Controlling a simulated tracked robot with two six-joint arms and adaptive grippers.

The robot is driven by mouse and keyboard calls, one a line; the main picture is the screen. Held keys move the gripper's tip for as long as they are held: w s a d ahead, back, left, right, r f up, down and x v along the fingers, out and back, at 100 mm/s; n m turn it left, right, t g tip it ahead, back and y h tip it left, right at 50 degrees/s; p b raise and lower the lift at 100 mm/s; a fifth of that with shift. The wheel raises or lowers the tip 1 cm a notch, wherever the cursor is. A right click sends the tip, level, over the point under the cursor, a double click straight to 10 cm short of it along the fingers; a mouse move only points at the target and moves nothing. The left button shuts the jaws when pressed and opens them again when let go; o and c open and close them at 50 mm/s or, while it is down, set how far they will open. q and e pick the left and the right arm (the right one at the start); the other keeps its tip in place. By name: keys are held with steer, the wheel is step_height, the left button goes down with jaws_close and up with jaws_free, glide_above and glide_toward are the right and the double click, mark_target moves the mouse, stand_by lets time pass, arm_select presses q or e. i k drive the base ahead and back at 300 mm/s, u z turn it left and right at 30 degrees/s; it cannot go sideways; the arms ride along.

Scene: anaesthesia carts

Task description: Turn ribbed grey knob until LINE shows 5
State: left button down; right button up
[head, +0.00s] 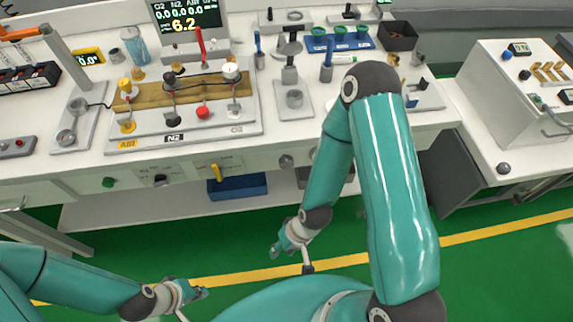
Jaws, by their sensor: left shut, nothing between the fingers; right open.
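The dark screen (187,16) at the back of the cart shows three 0.0 values and a yellow 6.2 below; the small label beside 6.2 is too small to read. A round grey knob (286,161) is on the cart's front panel; I cannot tell whether it is ribbed. Another grey round part (294,98) stands on a plate on the worktop. My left gripper (197,293) is shut and empty, low in front of the cart. My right gripper (280,248) is open and empty, also below and in front of the cart, apart from the knobs.
A wooden board with valves (190,90) occupies the left worktop. A yellow lever (216,172) and a dark knob (161,181) are on the front panel. A second white cart (500,100) stands at right. A blue bin (238,187) sits underneath. Green floor lies in front.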

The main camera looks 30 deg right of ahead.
mark_target(285, 162)
steer(key=u, duration=2.6)
steer(key=i, duration=0.1)
steer(key=z, duration=3.9)
steer(key=k, duration=1.15)
steer(key=u, duration=0.55)
steer(key=i, duration=1)
steer(key=u, duration=0.05)
